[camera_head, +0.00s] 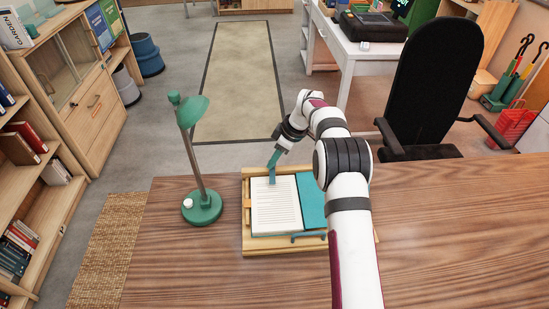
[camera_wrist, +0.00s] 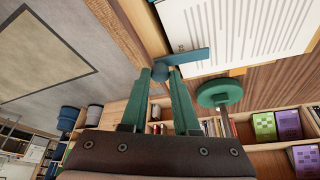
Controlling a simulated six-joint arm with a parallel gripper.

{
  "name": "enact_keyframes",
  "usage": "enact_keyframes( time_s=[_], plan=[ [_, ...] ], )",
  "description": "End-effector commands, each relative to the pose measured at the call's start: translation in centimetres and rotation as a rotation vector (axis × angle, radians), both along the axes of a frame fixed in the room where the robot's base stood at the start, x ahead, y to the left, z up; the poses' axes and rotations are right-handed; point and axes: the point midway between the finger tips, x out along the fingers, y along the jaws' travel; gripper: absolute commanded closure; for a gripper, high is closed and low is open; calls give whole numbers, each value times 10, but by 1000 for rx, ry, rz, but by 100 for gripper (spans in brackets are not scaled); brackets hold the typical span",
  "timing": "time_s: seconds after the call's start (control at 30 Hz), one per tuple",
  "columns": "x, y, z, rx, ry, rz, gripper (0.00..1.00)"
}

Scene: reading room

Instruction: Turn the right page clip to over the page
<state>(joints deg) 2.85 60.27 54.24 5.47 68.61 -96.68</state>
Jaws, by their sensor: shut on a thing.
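An open book with a white printed page (camera_head: 275,206) and a teal right side (camera_head: 312,201) lies on a wooden stand (camera_head: 262,249) on the desk. My gripper (camera_head: 274,163) is at the stand's far edge. In the wrist view my gripper (camera_wrist: 160,72) is shut on the round knob of a teal page clip (camera_wrist: 186,58). The clip's flat bar reaches from the knob over the edge of the white page (camera_wrist: 245,25). Another teal clip (camera_head: 309,236) lies along the stand's near edge, below the teal side. My arm hides part of the stand's right side.
An orange tab (camera_head: 247,203) sits at the page's left edge. A black chair (camera_head: 431,90) is behind the desk (camera_head: 450,230). The desk's right part is clear.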

Motion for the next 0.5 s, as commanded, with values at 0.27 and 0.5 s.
enact_keyframes(
  time_s=[0.27,0.5],
  plan=[
    [0,0,0,0,1,74,100],
    [0,0,-1,-1,1,89,100]
  ],
)
